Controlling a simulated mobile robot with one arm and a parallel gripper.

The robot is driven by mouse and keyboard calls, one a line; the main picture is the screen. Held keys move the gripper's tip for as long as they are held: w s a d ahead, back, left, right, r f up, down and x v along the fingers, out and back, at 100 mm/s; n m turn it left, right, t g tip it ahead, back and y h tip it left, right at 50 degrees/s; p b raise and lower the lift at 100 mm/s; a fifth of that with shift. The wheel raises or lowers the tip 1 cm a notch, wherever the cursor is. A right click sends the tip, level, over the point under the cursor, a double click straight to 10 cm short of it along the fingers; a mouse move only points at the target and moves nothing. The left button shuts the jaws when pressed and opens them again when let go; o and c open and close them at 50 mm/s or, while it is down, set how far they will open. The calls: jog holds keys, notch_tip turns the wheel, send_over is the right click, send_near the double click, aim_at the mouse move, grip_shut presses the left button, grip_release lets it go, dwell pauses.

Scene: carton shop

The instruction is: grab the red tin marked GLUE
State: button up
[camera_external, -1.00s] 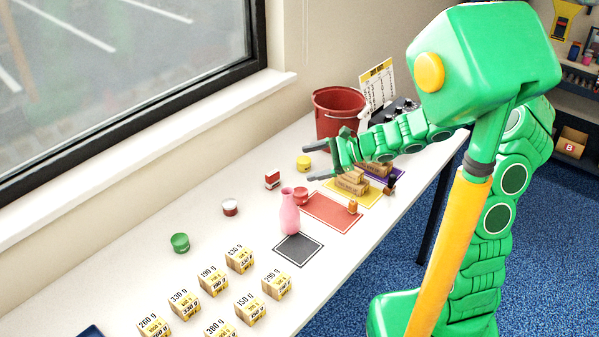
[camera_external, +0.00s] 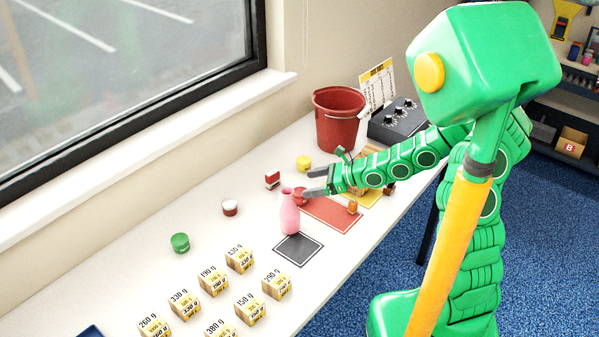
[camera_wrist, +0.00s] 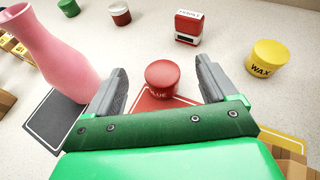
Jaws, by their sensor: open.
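The red tin marked GLUE (camera_wrist: 162,78) stands on the table at the edge of the red mat (camera_wrist: 150,104). In the wrist view it lies between and slightly beyond the fingertips of my gripper (camera_wrist: 164,75). The jaws are open, with one finger on each side, and none is seen closed on the tin. In the external view the tin (camera_external: 300,197) sits right by the fingertips of my gripper (camera_external: 311,182), partly hidden by them.
A pink vase (camera_wrist: 50,52) stands close to the left finger. A yellow WAX tin (camera_wrist: 267,58) and a red-and-white block (camera_wrist: 188,28) stand beyond. Several weight-marked boxes (camera_external: 240,260) fill the near table. A red bucket (camera_external: 338,118) is at the back.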

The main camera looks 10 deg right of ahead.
aim_at(299, 191)
jog(key=shift+f, duration=1.75)
jog(key=shift+x, duration=2.55)
jog(key=c, duration=1.2)
jog(key=shift+c, duration=0.2)
jog(key=shift+r, duration=0.1)
